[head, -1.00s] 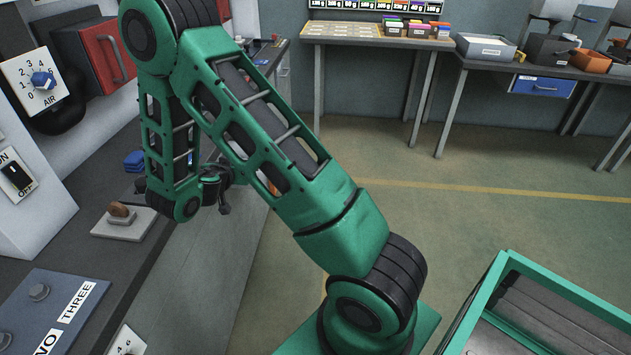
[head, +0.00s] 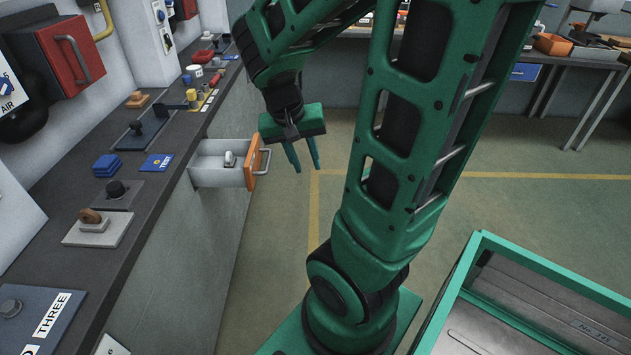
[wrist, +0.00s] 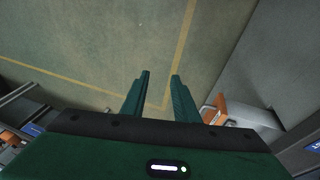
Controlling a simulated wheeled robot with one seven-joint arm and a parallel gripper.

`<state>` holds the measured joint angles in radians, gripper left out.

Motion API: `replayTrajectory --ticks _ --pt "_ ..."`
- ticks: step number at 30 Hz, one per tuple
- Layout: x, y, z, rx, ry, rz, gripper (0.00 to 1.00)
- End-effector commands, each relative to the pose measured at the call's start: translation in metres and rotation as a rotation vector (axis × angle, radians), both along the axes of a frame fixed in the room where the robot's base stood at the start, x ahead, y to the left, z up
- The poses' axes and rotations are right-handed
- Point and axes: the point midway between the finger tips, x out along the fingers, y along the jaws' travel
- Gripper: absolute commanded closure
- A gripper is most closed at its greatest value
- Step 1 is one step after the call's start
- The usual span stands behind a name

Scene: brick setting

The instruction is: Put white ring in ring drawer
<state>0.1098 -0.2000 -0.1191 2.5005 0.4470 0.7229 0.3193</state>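The open drawer (head: 207,180) sticks out of the counter front in the head view, with an orange front and handle. A small whitish ring-like thing (head: 229,158) lies inside it; I take it to be the white ring, but it is small in view. My gripper (head: 306,170) is open and empty, fingers pointing down, to the right of the drawer and apart from it. In the wrist view, my gripper (wrist: 161,75) shows its two fingers apart over the floor. The drawer's orange front (wrist: 216,108) shows to the right of the fingers.
The counter (head: 140,225) on the left bears blue blocks (head: 107,166), a blue TEST plate (head: 157,162) and several knobs and fixtures. A green-rimmed bin (head: 560,275) stands at lower right. Open floor lies right of the drawer.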

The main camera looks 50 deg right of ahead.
Motion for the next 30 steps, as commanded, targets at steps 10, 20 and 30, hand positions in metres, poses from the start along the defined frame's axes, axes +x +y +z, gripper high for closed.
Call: replayTrajectory --ticks 10,20,30 --pt "-0.082 0.056 0.026 0.281 0.028 0.246 0.73" --pt "-0.095 0.067 0.029 0.327 0.031 0.305 0.73" --pt "-0.095 0.067 0.029 0.326 0.031 0.305 0.73"
